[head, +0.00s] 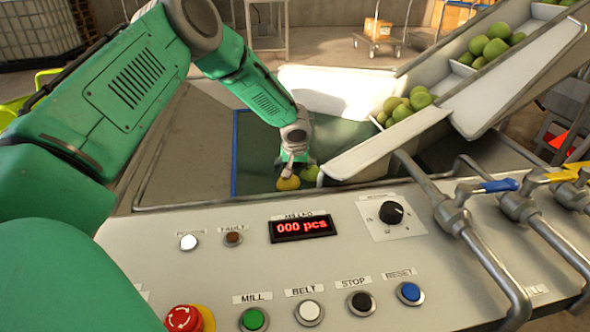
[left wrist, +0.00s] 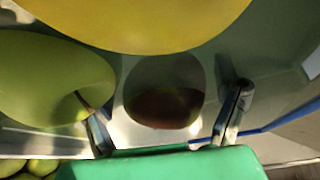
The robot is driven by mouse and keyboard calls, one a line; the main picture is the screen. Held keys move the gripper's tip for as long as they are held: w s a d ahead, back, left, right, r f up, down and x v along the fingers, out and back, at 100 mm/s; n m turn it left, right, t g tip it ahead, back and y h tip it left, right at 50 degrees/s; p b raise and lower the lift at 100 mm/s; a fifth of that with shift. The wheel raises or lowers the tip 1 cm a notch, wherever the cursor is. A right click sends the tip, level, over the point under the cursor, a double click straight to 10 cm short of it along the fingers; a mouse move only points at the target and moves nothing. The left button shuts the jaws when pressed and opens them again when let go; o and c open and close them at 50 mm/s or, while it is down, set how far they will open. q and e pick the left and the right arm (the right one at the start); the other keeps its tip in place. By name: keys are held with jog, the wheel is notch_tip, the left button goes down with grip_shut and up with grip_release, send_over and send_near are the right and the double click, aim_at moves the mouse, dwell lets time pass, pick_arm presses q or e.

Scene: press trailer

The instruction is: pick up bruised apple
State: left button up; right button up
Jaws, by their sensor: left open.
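A dark brown, bruised-looking apple (left wrist: 165,92) shows in the left wrist view, between the two fingers of my left gripper (left wrist: 165,108). The fingers stand apart on either side of it; I cannot tell whether they touch it. A yellow apple (left wrist: 140,22) fills the top of that view, and a green apple (left wrist: 45,78) is close to the left finger. In the head view my left gripper (head: 291,163) points down over the green belt, by the yellow apple (head: 288,183) and a green apple (head: 310,174). The brown apple is not discernible there. My right gripper is not in view.
A metal chute (head: 385,150) with several green apples (head: 408,104) slopes down at the right of the belt (head: 262,150). A control panel (head: 180,268) with buttons and a "000 pcs" display (head: 303,227) lies in front. Pipes with valves (head: 500,188) stand at right.

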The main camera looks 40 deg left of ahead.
pick_arm(q)
jog(key=shift+d+r, duration=0.1)
jog(key=c, duration=1.4)
jog(key=shift+o, duration=0.2)
jog(key=shift+a+f, duration=0.3)
jog(key=shift+a, duration=0.25)
jog(key=r+p, duration=0.1)
jog(key=r, duration=0.2)
jog(key=r+p, duration=0.1)
jog(key=r, duration=0.2)
jog(key=r+p, duration=0.1)
jog(key=r, duration=0.2)
jog(key=shift+d+r, duration=0.2)
jog(key=shift+d, duration=0.1)
jog(key=shift+a+r, duration=0.2)
jog(key=shift+r, duration=0.15)
jog(key=shift+d, duration=0.1)
